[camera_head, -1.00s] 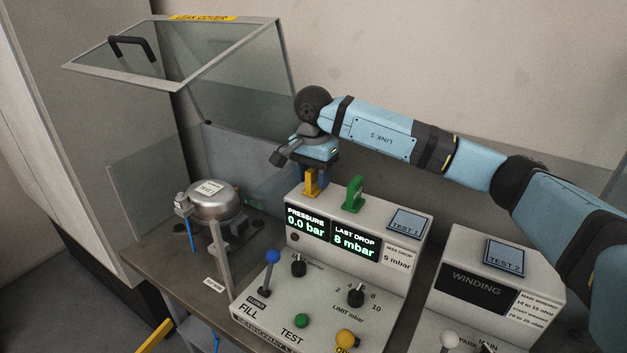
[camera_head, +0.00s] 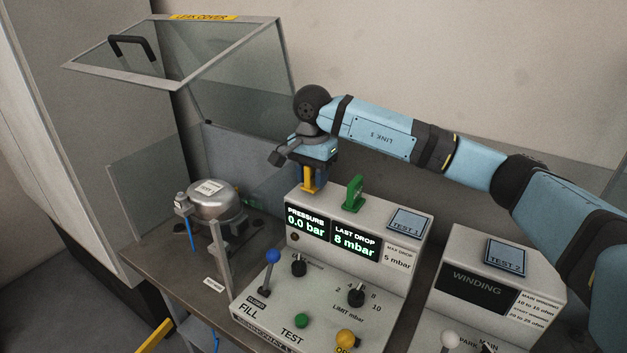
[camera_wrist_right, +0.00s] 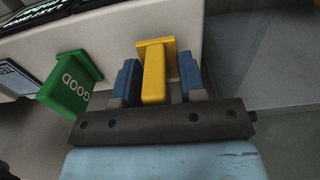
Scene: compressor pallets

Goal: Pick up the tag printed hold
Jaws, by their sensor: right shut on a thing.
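The yellow tag (camera_head: 310,179) stands upright at the back left of the leak tester's top; its print is hidden from these views. My right gripper (camera_head: 312,168) reaches down over it from above. In the right wrist view the yellow tag (camera_wrist_right: 154,77) sits between the two blue fingers (camera_wrist_right: 155,88), which are shut on it. I cannot tell whether its wide foot still touches the tester. The green tag (camera_head: 353,194) stands to its right; in the wrist view it reads GOOD (camera_wrist_right: 70,84). My left gripper is out of view.
The leak tester (camera_head: 380,290) has displays, knobs and a blue-topped lever (camera_head: 272,257). A metal compressor (camera_head: 216,203) stands at left beneath the raised, glazed leak cover (camera_head: 240,75). The winding tester (camera_head: 490,300) is at right. A pale wall rises behind.

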